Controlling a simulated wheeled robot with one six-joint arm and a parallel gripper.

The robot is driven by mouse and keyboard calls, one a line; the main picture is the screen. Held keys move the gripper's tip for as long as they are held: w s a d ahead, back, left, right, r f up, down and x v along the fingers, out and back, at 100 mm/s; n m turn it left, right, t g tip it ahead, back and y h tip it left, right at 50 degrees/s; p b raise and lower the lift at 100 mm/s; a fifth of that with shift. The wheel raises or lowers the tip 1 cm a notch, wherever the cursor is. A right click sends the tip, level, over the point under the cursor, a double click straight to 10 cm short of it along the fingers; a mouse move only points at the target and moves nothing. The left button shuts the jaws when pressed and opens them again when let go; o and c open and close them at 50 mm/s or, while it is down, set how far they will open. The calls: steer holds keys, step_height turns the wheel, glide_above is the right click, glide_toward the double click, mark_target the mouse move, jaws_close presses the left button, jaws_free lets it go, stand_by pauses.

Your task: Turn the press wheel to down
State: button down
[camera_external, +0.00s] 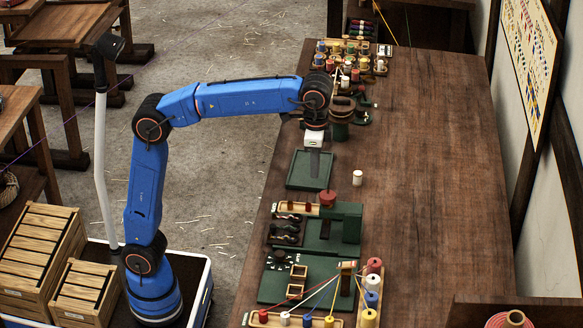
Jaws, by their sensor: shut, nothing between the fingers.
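A green press-like frame (346,225) stands on the bench below the middle of the picture. A small red round knob (327,198) sits on its top and looks like the press wheel. Its turned position is too small to read. My gripper (314,172) points down over a flat green tray (296,181), up the bench from the frame. It is shut, with nothing in it, and apart from the red knob. I cannot tell its exact height over the tray.
A white spool (358,178) stands right of the tray. A dark green stand with brown discs (341,115) is close behind my gripper. Spools crowd a rack (350,58) at the far end and a threaded board (310,285) at the near end. The bench's right side (440,160) is clear.

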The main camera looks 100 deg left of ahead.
steer(key=shift+r, duration=0.1)
steer(key=d+f, duration=0.3)
steer(key=f, duration=0.3)
steer(key=shift+w+d, duration=0.25)
steer(key=shift+w, duration=0.05)
stand_by(0.7)
steer(key=shift+s+a, duration=0.1)
steer(key=shift+a, duration=0.75)
stand_by(0.5)
steer(key=shift+a, duration=0.75)
stand_by(0.5)
step_height(320, 180, up, 6)
steer(key=shift+s+a, duration=0.15)
steer(key=shift+s, duration=0.05)
stand_by(0.6)
